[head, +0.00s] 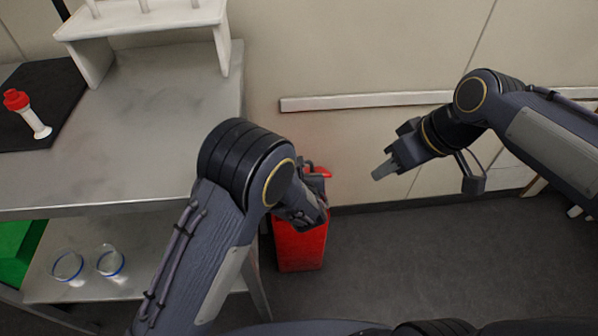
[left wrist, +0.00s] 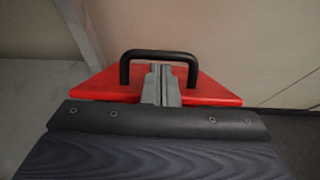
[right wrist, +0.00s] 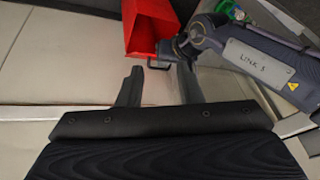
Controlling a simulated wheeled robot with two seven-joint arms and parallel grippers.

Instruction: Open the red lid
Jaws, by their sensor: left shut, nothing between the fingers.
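The red bin (head: 300,250) stands on the floor right of the steel table. Its red lid (left wrist: 212,90) carries a black handle (left wrist: 158,54). In the head view only a strip of the lid (head: 322,173) shows past my left arm. My left gripper (left wrist: 161,68) is shut and empty over the lid. Its tips appear within the handle's arch, just below the bar; I cannot tell whether they touch it. My right gripper (right wrist: 158,85) is open and empty, and in the head view it (head: 381,172) hangs in the air right of the bin. The red bin also shows in the right wrist view (right wrist: 148,30).
The steel table (head: 150,140) on the left bears a white rack (head: 150,30), a black mat (head: 50,85) and a red-capped tube (head: 28,113). Glass dishes (head: 110,262) and a green box (head: 15,250) are below. A wall rail (head: 350,101) runs behind.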

